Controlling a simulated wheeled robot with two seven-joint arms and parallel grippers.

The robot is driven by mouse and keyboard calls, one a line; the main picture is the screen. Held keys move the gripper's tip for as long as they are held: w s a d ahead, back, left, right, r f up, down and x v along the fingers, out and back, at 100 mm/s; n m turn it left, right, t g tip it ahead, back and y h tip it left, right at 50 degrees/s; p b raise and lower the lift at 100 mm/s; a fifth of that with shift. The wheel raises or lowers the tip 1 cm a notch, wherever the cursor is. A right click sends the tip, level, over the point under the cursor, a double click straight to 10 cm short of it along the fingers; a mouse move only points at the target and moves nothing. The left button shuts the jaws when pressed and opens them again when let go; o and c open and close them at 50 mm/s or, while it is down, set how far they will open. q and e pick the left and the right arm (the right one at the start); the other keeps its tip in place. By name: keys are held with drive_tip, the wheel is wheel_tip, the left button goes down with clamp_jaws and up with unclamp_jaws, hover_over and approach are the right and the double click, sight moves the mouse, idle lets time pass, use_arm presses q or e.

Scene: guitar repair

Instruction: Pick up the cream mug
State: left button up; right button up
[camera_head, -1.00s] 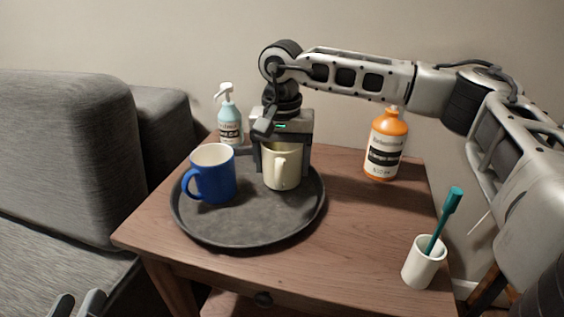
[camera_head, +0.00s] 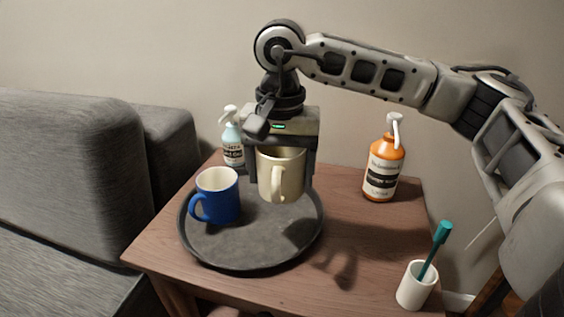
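The cream mug (camera_head: 284,178) hangs upright in my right gripper (camera_head: 281,170), with its handle facing the camera. The gripper points down from above and its fingers close around the mug's two sides. The mug is raised above the dark round tray (camera_head: 236,249), and a shadow lies on the tray and table below it. My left gripper is not in the picture.
A blue mug (camera_head: 222,199) stands on the tray's left part, close to the held mug. A pale blue pump bottle (camera_head: 233,149) stands behind. An orange pump bottle (camera_head: 383,173) and a white cup (camera_head: 415,287) with a teal brush (camera_head: 437,243) stand at right on the wooden table (camera_head: 375,232).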

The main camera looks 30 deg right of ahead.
sight(277, 182)
drive_tip(key=shift+s+a+r+p, duration=0.2)
drive_tip(key=shift+s+a+r, duration=0.25)
drive_tip(key=shift+s, duration=0.15)
drive_tip(key=shift+s+a+r+p, duration=0.15)
drive_tip(key=shift+s+a+r, duration=0.15)
drive_tip(key=shift+s+a, duration=0.2)
drive_tip(key=shift+s+a+r, duration=0.25)
drive_tip(key=shift+s+a, duration=0.1)
drive_tip(key=shift+s, duration=0.15)
drive_tip(key=shift+s+a+r, duration=0.2)
drive_tip(key=shift+s+a, duration=0.1)
drive_tip(key=shift+s, duration=0.15)
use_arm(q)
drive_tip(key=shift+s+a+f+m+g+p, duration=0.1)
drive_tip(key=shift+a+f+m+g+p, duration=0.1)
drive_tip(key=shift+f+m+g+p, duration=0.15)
use_arm(e)
drive_tip(key=shift+s+a+r, duration=0.2)
drive_tip(key=shift+s+a, duration=0.05)
drive_tip(key=shift+s, duration=0.1)
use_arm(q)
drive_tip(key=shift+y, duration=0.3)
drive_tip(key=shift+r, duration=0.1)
